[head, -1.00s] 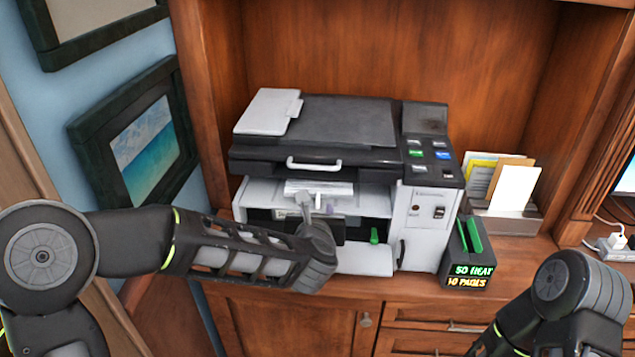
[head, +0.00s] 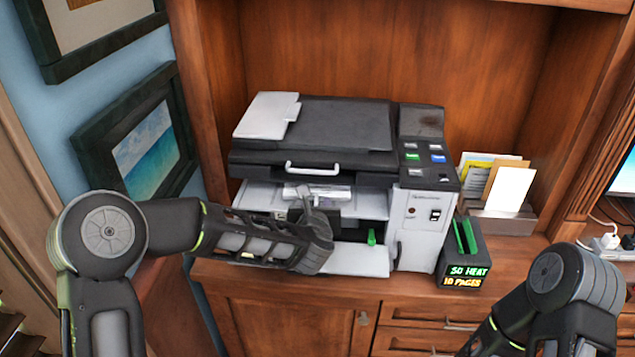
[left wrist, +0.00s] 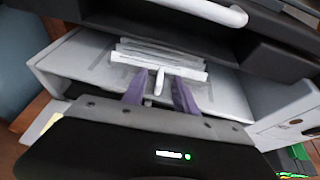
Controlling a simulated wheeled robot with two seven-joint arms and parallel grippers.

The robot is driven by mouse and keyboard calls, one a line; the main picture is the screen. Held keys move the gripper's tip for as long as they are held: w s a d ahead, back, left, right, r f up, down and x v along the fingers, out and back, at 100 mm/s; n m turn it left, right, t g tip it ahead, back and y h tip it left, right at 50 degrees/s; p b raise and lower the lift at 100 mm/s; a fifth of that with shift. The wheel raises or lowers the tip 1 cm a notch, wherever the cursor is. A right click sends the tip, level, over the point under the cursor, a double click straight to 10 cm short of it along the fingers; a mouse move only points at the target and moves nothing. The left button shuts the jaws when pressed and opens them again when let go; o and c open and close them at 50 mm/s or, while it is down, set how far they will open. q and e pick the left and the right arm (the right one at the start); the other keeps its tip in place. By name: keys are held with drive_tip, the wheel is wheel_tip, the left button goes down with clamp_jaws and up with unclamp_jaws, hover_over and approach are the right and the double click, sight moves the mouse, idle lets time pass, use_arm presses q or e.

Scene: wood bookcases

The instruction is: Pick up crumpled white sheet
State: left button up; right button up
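A crumpled white sheet (left wrist: 160,58), pleated in several folds, lies inside the printer's open middle bay. It also shows in the head view (head: 325,192), partly hidden by my left gripper. My left gripper (left wrist: 160,76) reaches into the bay, its two purple fingers apart and pointing at the sheet's near edge. A small white lever-like piece (left wrist: 158,84) shows between the fingers. I cannot tell whether the fingertips touch the sheet. In the head view the left gripper (head: 308,192) is small and partly hidden by its wrist. My right gripper is out of view.
The printer (head: 415,225) stands on a wooden cabinet top, its scanner lid (head: 345,125) and white handle (head: 314,170) just above the bay. To its right are a black box with green lettering (head: 465,255) and a paper holder (head: 505,220). Picture frames hang at left.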

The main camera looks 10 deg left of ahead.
use_arm(q)
drive_tip(key=shift+c, duration=0.5)
clamp_jaws()
idle(0.5)
